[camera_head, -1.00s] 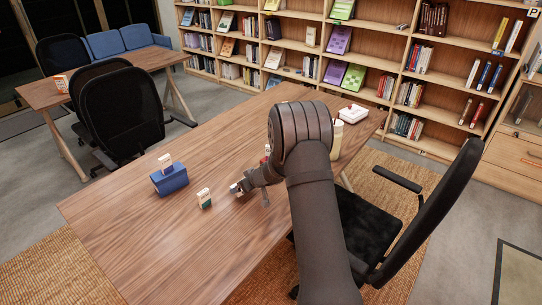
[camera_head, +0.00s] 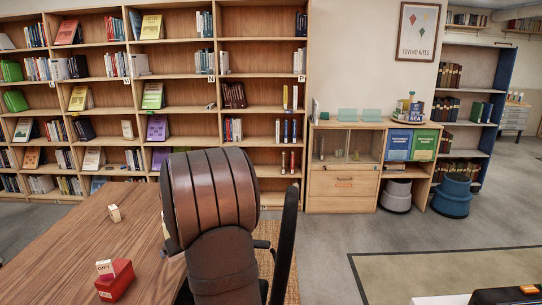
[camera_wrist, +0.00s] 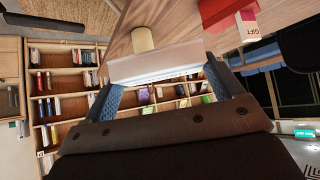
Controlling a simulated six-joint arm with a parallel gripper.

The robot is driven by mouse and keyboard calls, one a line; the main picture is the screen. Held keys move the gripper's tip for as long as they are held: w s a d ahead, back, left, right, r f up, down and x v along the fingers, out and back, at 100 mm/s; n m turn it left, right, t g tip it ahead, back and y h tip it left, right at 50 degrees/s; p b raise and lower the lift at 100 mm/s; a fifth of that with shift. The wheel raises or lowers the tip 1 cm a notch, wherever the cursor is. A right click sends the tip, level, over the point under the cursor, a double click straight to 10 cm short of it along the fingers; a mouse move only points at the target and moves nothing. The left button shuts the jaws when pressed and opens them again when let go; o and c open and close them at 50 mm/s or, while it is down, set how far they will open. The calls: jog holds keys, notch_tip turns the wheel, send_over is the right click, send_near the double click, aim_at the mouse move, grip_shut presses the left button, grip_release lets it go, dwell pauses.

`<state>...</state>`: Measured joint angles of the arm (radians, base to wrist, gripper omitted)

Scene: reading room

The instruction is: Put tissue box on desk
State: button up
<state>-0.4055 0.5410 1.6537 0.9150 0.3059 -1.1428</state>
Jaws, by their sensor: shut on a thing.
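A white, box-like thing, which I take to be the tissue box (camera_wrist: 155,66), is held between the two blue-lined fingers of my gripper (camera_wrist: 160,78) in the wrist view. My gripper is shut on it. The desk (camera_head: 62,245) is the brown wooden table at lower left in the head view, and its top also shows in the wrist view (camera_wrist: 185,25). The box lies in front of the desk in the wrist view; whether it touches the top I cannot tell. In the head view my arm hides the gripper and most of what it holds.
A cream item (camera_head: 114,213) stands farther back. A black chair (camera_head: 286,240) is close to the desk's right side. Bookshelves (camera_head: 260,125) line the wall; open floor lies right.

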jog(key=s+d+r+m+t+h, duration=0.1)
jog(key=d+r+m+h, duration=0.2)
jog(key=d, duration=1.1)
jog(key=s+d+r+m+t+h, duration=0.1)
jog(key=d+r+m+h, duration=0.2)
jog(key=d+r, duration=0.7)
jog(key=d+m, duration=0.2)
jog(key=d, duration=0.3)
jog(key=shift+s+d+m, duration=0.3)
